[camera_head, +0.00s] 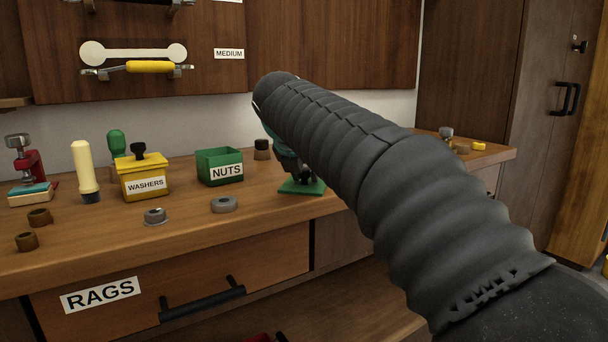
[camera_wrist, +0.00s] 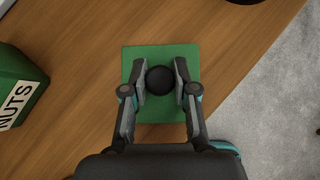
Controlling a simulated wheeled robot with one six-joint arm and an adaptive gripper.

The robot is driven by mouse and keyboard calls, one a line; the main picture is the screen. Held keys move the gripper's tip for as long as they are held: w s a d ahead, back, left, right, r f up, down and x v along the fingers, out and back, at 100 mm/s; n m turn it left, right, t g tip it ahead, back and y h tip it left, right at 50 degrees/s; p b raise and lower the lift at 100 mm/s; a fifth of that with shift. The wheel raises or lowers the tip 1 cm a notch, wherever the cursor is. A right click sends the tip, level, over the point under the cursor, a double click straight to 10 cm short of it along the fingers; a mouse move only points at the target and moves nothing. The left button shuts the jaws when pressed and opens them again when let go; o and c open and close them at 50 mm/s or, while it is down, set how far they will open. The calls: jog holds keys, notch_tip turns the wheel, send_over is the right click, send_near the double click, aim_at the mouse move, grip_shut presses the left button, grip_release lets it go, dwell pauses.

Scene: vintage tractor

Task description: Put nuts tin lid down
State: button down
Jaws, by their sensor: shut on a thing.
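The nuts tin lid is a flat green square (camera_head: 301,188) with a black round knob. In the head view it is low at the bench top, right of the nuts tin; I cannot tell whether it touches the wood. In the wrist view the green lid (camera_wrist: 133,62) shows under my gripper (camera_wrist: 160,80), whose two fingers are shut on the black knob (camera_wrist: 159,79). The green nuts tin (camera_head: 219,167) stands open-topped on the bench, and its side shows at the left of the wrist view (camera_wrist: 15,85). My arm partly hides the gripper in the head view.
A yellow washers tin (camera_head: 144,178), a screwdriver-like yellow handle (camera_head: 85,168) and a red clamp-like tool (camera_head: 28,162) stand on the left. A grey ring (camera_head: 224,205) and a metal nut (camera_head: 155,216) lie near the front. The bench edge is close to the lid's right.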

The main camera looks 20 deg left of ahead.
jog(key=shift+f, duration=0.1)
jog(key=c, duration=0.9)
grip_release()
jog(key=shift+s+r, duration=0.25)
jog(key=shift+r, duration=0.15)
jog(key=p+v, duration=0.1)
jog(key=v, duration=1)
jog(key=shift+p, duration=0.3)
jog(key=shift+s+d+r, duration=0.1)
